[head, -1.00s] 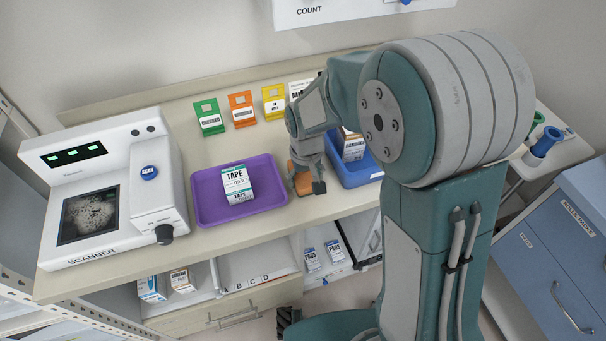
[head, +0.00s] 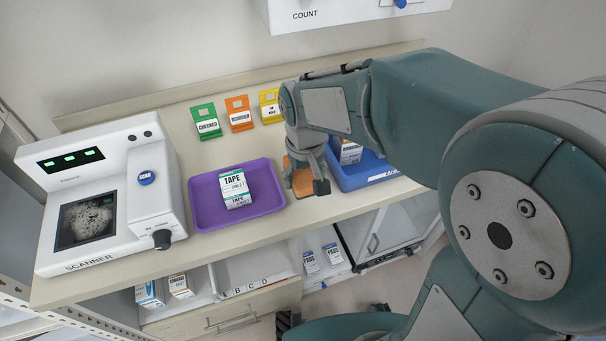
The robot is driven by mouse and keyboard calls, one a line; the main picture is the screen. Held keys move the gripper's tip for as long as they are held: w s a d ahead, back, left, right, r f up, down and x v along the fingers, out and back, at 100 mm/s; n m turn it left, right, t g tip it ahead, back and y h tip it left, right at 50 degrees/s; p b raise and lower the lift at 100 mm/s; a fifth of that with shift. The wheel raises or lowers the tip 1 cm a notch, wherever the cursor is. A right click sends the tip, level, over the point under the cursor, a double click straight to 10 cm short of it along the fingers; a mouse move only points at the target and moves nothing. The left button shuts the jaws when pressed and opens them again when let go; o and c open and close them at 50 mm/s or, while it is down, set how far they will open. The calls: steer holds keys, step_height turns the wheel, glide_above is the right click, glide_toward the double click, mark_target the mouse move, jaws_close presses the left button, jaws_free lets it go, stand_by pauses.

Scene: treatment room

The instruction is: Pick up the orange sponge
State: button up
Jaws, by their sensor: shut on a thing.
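The orange sponge (head: 301,179) is at my gripper (head: 306,188), on the worktop strip between the purple tray and the blue bin. My gripper points down and is shut on the sponge, with its fingers covering part of it. Whether the sponge touches the worktop or is slightly above it I cannot tell.
A purple tray (head: 205,216) with a tape box (head: 234,188) is left of my gripper. A blue bin (head: 372,180) with boxes is close on its right. A white scanner (head: 115,195) stands at the left. Green, orange and yellow cards stand behind.

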steer(key=s+r, duration=0.3)
steer(key=s, duration=0.5)
steer(key=shift+s+r, duration=0.3)
steer(key=shift+o, duration=0.2)
steer(key=shift+d, duration=0.1)
steer(key=c, duration=0.4)
steer(key=shift+w, duration=0.1)
